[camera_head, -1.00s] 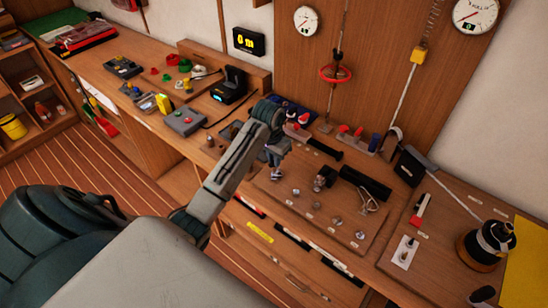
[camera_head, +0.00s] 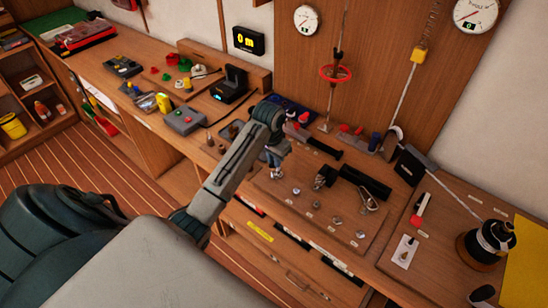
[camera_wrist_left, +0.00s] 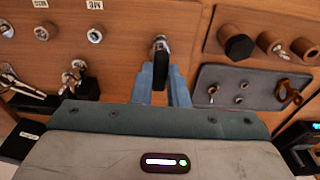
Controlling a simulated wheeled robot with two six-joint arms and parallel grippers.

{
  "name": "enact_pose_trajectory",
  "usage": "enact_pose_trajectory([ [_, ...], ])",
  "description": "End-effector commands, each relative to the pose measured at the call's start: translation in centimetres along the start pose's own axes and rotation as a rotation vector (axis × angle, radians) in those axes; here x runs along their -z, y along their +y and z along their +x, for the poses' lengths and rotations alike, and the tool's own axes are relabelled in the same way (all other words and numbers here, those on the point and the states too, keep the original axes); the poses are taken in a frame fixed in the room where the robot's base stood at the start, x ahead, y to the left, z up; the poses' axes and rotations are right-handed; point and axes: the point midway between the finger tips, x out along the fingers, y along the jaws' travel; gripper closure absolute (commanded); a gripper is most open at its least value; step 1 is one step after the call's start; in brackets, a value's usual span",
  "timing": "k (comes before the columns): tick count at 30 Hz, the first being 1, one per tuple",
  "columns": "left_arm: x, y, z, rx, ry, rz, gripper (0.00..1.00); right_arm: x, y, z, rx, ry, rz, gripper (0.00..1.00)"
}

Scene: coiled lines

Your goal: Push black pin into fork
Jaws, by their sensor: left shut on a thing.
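A small silver fitting (camera_wrist_left: 159,44), perhaps the fork, shows just beyond the fingertips at the dark piece's end. I cannot tell whether the pin is inside it or only touching it. My right gripper is not in view.
Several small metal fittings stand on the board, with a shackle (camera_head: 369,199) and a black block (camera_head: 365,183) to the right. A grey plate (camera_wrist_left: 250,88) with small pegs lies right of the fingers in the wrist view. A black-handled tool (camera_head: 325,147) lies behind the board.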

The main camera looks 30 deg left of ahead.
Motion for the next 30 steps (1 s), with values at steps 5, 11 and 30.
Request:
enact_pose_trajectory([
  [5,-0.1,0.0,0.6,0.000,-0.001,0.000,1.00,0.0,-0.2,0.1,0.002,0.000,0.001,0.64],
  [11,-0.2,0.0,1.2,0.000,-0.001,0.000,1.00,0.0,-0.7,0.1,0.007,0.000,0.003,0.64],
  [30,-0.4,0.0,3.1,0.000,-0.001,-0.001,1.00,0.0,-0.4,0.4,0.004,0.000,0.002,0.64],
])
